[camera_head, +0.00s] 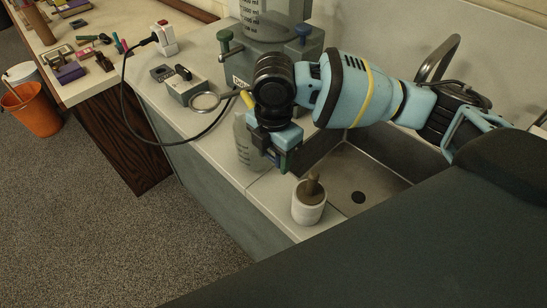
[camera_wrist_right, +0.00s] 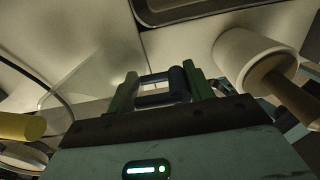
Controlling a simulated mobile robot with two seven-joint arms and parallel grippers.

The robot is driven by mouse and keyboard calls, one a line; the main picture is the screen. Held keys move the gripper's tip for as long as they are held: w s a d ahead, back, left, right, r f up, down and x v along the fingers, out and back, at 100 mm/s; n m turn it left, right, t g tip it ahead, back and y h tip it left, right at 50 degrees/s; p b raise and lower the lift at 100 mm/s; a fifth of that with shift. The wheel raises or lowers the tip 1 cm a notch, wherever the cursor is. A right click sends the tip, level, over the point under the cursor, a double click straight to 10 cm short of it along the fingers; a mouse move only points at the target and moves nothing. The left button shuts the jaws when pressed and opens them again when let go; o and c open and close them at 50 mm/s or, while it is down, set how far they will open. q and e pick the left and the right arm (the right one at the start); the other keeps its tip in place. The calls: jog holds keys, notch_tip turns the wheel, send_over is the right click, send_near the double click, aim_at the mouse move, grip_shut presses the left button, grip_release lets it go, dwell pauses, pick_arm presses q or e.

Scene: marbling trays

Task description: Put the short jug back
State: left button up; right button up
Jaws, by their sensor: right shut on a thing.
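The short jug (camera_head: 245,142) is clear, with dark measuring marks, and is partly hidden behind my right gripper. My right gripper (camera_head: 278,155) is shut on its handle, over the counter left of the sink. In the right wrist view the clear jug wall (camera_wrist_right: 88,82) is left of the gripper's green fingers (camera_wrist_right: 160,90), with the dark handle between them. The jug looks upright. I cannot tell whether its base touches the counter. My left gripper is not in view.
A white pot (camera_head: 308,205) with a brown-handled tool stands near the counter's front edge. The sink (camera_head: 372,165) lies to the right. Behind stand a grey apparatus with a tall measuring vessel (camera_head: 265,18), a metal ring (camera_head: 205,102) and a grey box (camera_head: 186,88) with a cable.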

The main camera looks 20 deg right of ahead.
jog(key=shift+a+f, duration=0.1)
jog(key=shift+f, duration=0.65)
jog(key=shift+f, duration=0.15)
jog(key=o, duration=1.4)
notch_tip(320, 180, up, 12)
jog(key=shift+f+p, duration=0.15)
jog(key=shift+p, duration=0.4)
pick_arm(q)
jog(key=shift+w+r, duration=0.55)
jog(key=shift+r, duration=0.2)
pick_arm(e)
jog(key=shift+r, duration=0.3)
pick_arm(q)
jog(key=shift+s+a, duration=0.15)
pick_arm(e)
jog(key=shift+f, duration=0.1)
